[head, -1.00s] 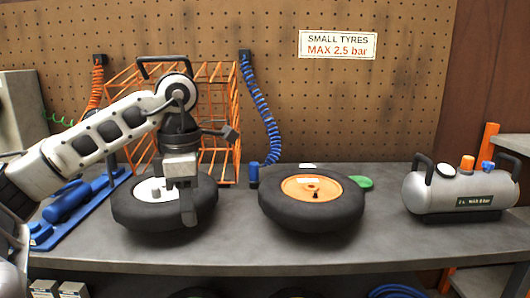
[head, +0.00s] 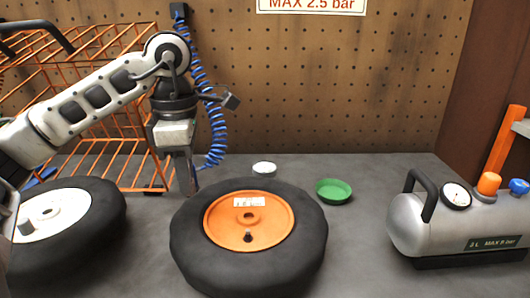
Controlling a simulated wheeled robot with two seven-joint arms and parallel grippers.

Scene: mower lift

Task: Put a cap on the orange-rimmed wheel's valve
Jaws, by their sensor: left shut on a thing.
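The orange-rimmed wheel (head: 222,228) lies flat on the grey bench at the middle front, its black tyre around the orange rim. Its short dark valve (head: 248,237) stands on the near side of the hub hole; I see no separate cap on it. My left gripper (head: 190,185) points down just behind and left of this wheel, above the bench. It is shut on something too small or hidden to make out. My right gripper is not in view.
A white-rimmed wheel (head: 105,222) lies at the left. A green dish (head: 334,191) and a small white round thing (head: 264,168) are behind the orange-rimmed wheel. A silver air tank (head: 408,225) stands right. An orange wire cage (head: 100,165) and blue coiled hose (head: 216,135) are behind my arm.

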